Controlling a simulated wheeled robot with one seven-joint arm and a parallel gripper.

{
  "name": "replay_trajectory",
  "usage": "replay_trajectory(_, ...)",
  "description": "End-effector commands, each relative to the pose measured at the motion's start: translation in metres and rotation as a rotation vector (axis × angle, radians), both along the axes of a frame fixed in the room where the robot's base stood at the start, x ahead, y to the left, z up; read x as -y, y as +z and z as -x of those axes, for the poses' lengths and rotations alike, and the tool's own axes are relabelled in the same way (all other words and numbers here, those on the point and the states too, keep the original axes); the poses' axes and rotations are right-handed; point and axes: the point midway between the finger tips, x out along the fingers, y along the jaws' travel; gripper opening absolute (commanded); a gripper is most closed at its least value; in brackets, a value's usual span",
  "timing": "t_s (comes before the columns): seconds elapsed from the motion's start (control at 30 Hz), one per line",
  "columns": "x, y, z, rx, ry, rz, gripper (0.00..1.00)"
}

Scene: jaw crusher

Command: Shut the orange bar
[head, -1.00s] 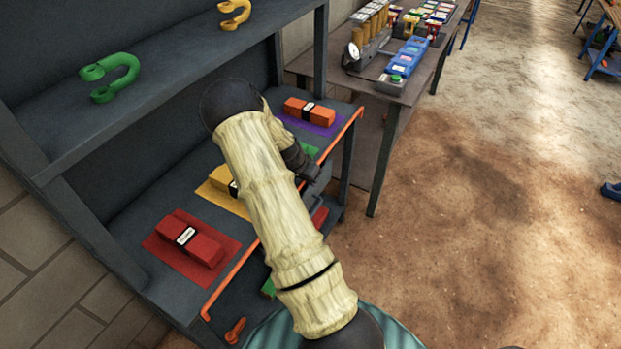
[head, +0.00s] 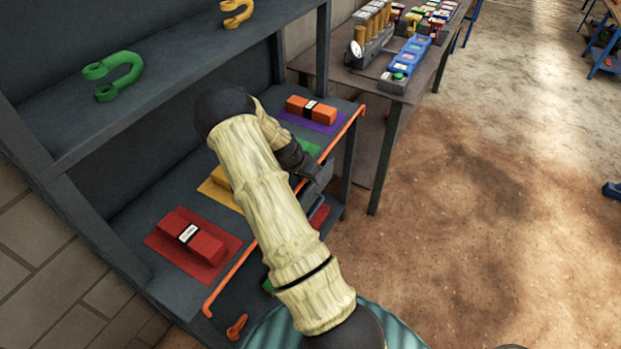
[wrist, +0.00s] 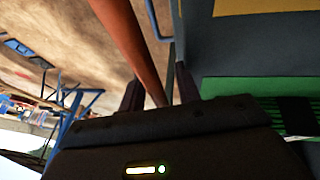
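The orange bar (head: 341,137) is a long thin rod along the front edge of the rack's middle shelf, with bent ends. My arm crosses in front of its middle and hides part of it. My dark gripper (head: 314,178) is at the bar's middle, and its fingertips are hard to make out in the head view. In the wrist view the bar (wrist: 127,38) runs down from the top between the two fingers of my gripper (wrist: 160,90). The fingers stand apart, with gaps visible beside the bar. I cannot tell whether either touches it.
The shelf holds a red block (head: 193,245) on a red mat and an orange block (head: 311,109) on a purple mat. Green (head: 113,76) and yellow shackles lie on the upper shelf. A table (head: 399,95) with containers stands at the back.

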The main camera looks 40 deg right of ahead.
Motion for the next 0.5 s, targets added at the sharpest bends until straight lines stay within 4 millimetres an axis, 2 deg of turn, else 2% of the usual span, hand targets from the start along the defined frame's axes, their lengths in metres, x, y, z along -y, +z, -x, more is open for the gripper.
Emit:
replay_trajectory(0.27, 0.0009, 0.0003, -0.0005, 0.029, 0.0, -0.009, 0.34)
replay_trajectory(0.5, 0.0029, -0.001, 0.0036, 0.132, -0.003, -0.053, 0.34)
